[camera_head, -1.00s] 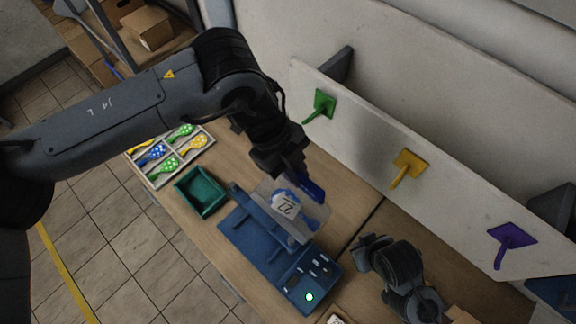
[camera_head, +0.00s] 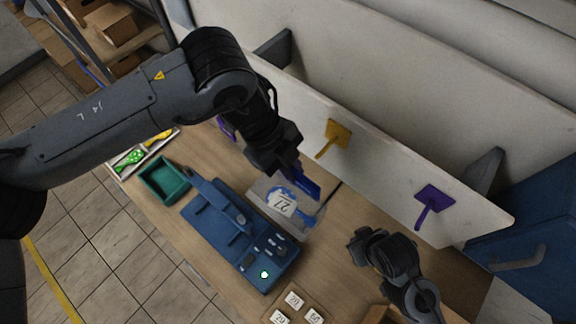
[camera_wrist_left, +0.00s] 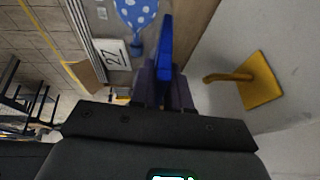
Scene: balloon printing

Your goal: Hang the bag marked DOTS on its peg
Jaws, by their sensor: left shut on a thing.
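My left gripper (camera_head: 303,178) is shut on a clear bag (camera_head: 262,190) with a white card reading 27 and a blue print in it. The bag hangs below the fingers, above the table beside the blue press. In the left wrist view a blue balloon with white dots (camera_wrist_left: 137,12) and the card (camera_wrist_left: 113,52) show; I cannot read the word DOTS. A yellow peg (camera_head: 337,135) and a purple peg (camera_head: 434,203) stick out of the white board, apart from the bag. The yellow peg also shows in the wrist view (camera_wrist_left: 262,80). My right gripper (camera_head: 362,245) is low at the right, its jaws unclear.
The blue press (camera_head: 205,225) stands on the table, with a green bin (camera_head: 145,180) and a tray of balloons (camera_head: 112,170) to its left. Numbered cards (camera_head: 293,299) lie at the front. A purple thing (camera_head: 226,128) is partly hidden behind my left arm.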

